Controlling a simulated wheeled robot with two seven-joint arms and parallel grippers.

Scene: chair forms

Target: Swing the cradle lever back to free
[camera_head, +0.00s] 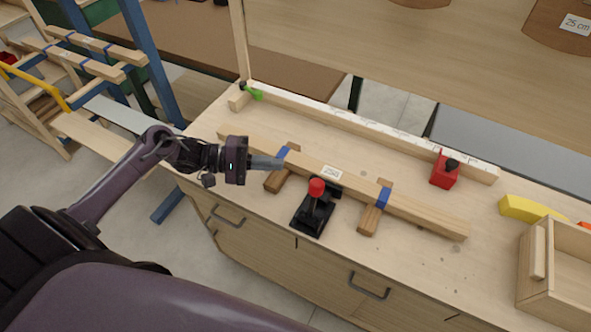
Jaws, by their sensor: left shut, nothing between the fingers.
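The cradle lever has a red knob (317,187) on top of a black base (314,218). It stands on the bench in front of a long wooden bar and looks roughly upright. The wooden bar (345,183), with a small white label, lies across two cradle blocks with blue pads, a left one (280,181) and a right one (370,219). My left gripper (282,163) is shut and empty, its fingertips by the left cradle's blue pad, left of the red knob. I cannot tell whether it touches the bar. My right gripper is out of view.
A long rail (350,121) with a white scale runs behind the bar, with a green piece (252,92) at its left end and a red block (444,170) near its right. A yellow piece (527,209) and an open wooden box (565,262) stand at the right. Drawers front the bench.

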